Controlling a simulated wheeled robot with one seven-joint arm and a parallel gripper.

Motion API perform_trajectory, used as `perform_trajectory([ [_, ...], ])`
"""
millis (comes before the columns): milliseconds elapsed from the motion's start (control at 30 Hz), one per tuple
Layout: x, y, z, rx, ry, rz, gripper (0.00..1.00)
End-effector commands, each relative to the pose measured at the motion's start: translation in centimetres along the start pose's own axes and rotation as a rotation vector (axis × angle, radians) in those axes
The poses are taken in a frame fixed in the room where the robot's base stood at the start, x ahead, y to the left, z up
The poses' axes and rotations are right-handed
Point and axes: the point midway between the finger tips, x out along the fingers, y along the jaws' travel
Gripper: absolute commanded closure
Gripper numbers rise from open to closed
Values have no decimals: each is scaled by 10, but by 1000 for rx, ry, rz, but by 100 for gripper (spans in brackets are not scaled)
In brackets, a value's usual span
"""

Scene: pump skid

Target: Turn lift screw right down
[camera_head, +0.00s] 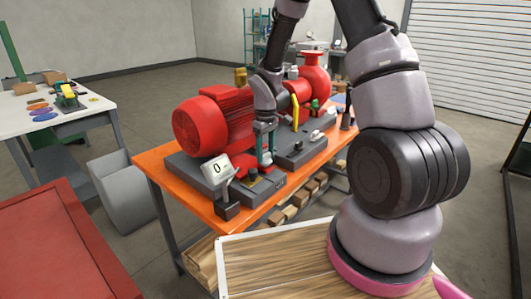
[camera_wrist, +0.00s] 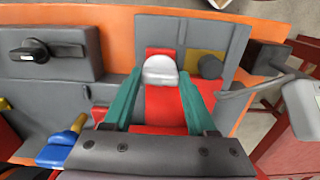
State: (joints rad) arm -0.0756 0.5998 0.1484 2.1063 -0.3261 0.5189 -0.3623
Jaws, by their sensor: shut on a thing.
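My gripper (camera_head: 265,158) is over the near corner of the grey base plate, beside the red motor (camera_head: 214,120). In the wrist view its two teal fingers (camera_wrist: 160,78) stand on either side of a rounded pale grey head, which I take to be the right lift screw (camera_wrist: 160,69), with red metal behind and below it. The gripper is shut on this head. In the head view the screw is hidden by the fingers, and its height cannot be told. The display box (camera_head: 218,170) beside it reads 0.
The orange bench (camera_head: 150,160) carries the skid. A red pump (camera_head: 315,72) is at the far end. In the wrist view a block with a black knob (camera_wrist: 45,50) is at left, and a blue and yellow part (camera_wrist: 62,143) below it. A grey bin (camera_head: 122,190) stands left of the bench.

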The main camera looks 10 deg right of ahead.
Motion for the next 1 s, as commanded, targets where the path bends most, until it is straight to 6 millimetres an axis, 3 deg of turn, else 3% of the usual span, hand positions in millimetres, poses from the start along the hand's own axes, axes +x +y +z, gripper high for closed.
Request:
perform_trajectory([
  [600, 0, 0, -1, -42, 2, 1, 98],
  [633, 0, 0, -1, -42, 2, 1, 35],
  [700, 0, 0, -1, -41, 2, 1, 12],
  [1000, -1, 0, 0, -40, 1, 0, 12],
])
